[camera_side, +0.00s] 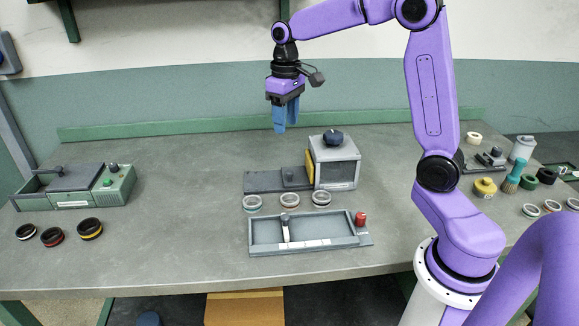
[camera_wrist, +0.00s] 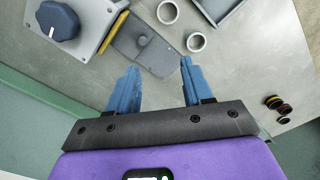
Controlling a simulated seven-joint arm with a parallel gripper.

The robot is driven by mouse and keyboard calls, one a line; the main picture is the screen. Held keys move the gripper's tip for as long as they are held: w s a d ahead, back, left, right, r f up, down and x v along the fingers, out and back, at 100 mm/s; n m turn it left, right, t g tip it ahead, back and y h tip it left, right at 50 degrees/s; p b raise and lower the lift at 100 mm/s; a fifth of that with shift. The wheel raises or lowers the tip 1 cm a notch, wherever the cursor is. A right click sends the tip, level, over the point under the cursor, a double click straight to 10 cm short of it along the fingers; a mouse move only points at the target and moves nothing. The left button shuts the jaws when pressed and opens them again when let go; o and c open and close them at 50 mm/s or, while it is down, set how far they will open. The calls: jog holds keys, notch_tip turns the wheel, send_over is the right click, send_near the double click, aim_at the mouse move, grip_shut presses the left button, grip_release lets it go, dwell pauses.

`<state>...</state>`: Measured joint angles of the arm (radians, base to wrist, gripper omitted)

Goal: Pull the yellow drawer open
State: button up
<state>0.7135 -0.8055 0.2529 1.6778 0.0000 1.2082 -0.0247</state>
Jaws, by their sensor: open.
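A grey box (camera_side: 335,165) with a dark knob (camera_side: 333,137) stands mid-table, with a yellow panel (camera_side: 309,167) on its left side. The panel shows as a yellow strip (camera_wrist: 114,32) in the wrist view. A low dark grey plate (camera_side: 275,181) with an upright handle (camera_side: 289,175) lies against that side; it also shows in the wrist view (camera_wrist: 145,45). The panel looks shut against the box, though I cannot tell for sure. My gripper (camera_side: 283,127) hangs above and behind the plate, blue fingers pointing down, open and empty. In the wrist view its fingers (camera_wrist: 159,70) are apart.
Several rings (camera_side: 289,200) lie in front of the plate. A grey tray (camera_side: 300,245) with a red knob (camera_side: 360,218) is nearer the front edge. A green-grey machine (camera_side: 75,188) and dark rings (camera_side: 52,236) are at left. Table between is clear. An orange-yellow block (camera_side: 245,308) is below the tabletop.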

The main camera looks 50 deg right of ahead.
aim_at(290, 171)
jog(key=w+d+m, duration=0.1)
jog(key=w+d, duration=0.1)
jog(key=d, duration=0.2)
notch_tip(290, 171, down, 17)
jog(key=shift+w+f, duration=0.1)
jog(key=shift+f, duration=0.05)
dwell(0.4)
